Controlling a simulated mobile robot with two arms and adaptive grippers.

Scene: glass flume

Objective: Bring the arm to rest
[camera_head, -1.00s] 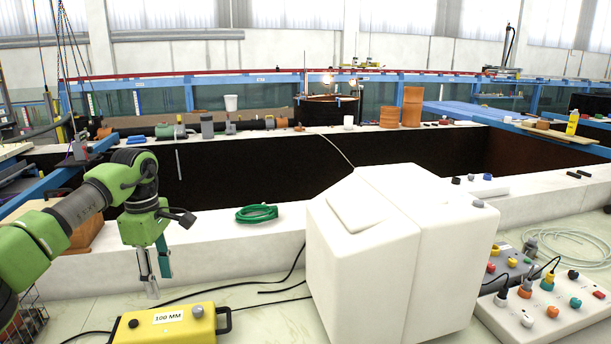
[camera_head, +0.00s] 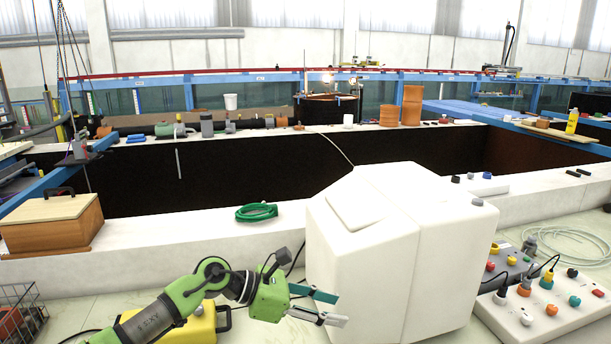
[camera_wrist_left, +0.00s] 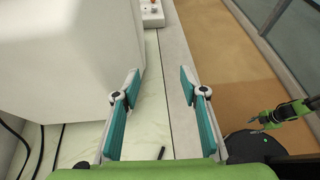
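My left arm comes in low from the left in the head view, over the pale counter. My left gripper (camera_head: 335,308) points right, in front of the white boxy housing (camera_head: 378,260). Its two fingers are apart with nothing between them. In the left wrist view the left gripper (camera_wrist_left: 160,80) shows its teal finger pads spread wide and empty, beside the white housing (camera_wrist_left: 65,60). A second green arm, which looks like my right one, shows at the right edge of that view; its gripper (camera_wrist_left: 258,119) is too small to read.
A yellow case (camera_head: 190,328) lies partly behind my left arm. A wooden box (camera_head: 52,222) and a green hose coil (camera_head: 256,212) sit on the white ledge. A control panel (camera_head: 545,310) with several knobs is at the right. Black cables run across the counter.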

